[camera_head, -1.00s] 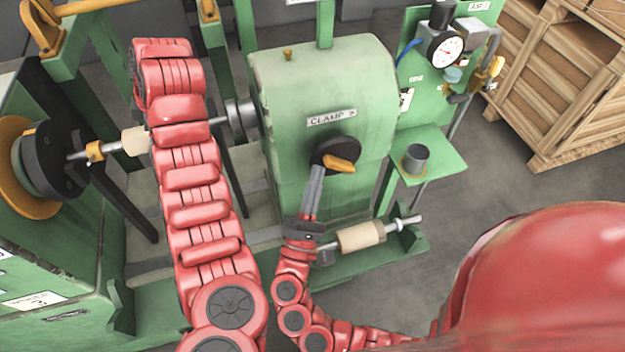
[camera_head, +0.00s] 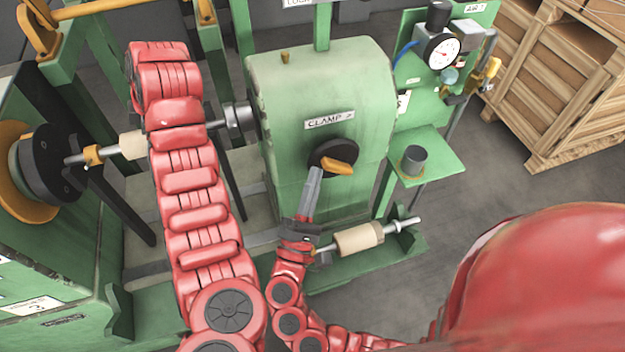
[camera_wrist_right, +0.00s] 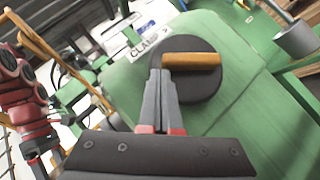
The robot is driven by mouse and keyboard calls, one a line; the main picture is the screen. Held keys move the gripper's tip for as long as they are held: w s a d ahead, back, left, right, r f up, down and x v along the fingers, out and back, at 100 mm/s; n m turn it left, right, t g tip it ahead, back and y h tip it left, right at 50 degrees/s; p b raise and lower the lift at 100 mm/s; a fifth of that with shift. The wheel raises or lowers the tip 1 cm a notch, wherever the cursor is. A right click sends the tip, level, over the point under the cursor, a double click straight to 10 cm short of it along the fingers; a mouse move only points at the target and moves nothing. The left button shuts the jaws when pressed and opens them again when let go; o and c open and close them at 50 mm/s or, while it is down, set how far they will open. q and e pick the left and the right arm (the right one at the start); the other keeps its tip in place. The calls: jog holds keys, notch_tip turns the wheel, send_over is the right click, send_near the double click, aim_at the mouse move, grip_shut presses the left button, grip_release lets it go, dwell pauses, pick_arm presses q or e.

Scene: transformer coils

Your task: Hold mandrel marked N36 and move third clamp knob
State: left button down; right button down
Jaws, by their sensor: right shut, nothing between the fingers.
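The clamp knob (camera_head: 338,166) is a black disc with an orange handle on the green clamp housing (camera_head: 295,90). My right gripper (camera_head: 314,172) is shut and empty, its grey fingertips at the knob's lower left. In the right wrist view, the fingertips (camera_wrist_right: 160,75) are beside the left end of the orange handle (camera_wrist_right: 192,61); I cannot tell whether they touch. A mandrel with a beige sleeve (camera_head: 133,145) lies between the chuck and the clamp. My left arm crosses in front of it and its gripper is hidden. I can read no N36 mark.
A second beige-sleeved mandrel (camera_head: 359,238) rests low in front of the housing, close to my right wrist. A green side shelf (camera_head: 436,158) carries a grey cup (camera_head: 413,160), with a pressure gauge (camera_head: 442,51) above. Wooden crates (camera_head: 560,90) stand at the right.

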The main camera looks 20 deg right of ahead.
jog(key=shift+r+m+g, duration=0.45)
jog(key=shift+m+g, duration=0.25)
jog(key=shift+m, duration=0.4)
jog(key=shift+d+r+m+g+h, duration=0.15)
jog(key=shift+r+m+g+h, duration=0.25)
jog(key=shift+m+g, duration=0.55)
jog(key=shift+d+r+m+g, duration=0.1)
jog(key=shift+r+m+g, duration=0.3)
jog(key=shift+m, duration=0.45)
dwell(0.6)
jog(key=shift+f, duration=0.1)
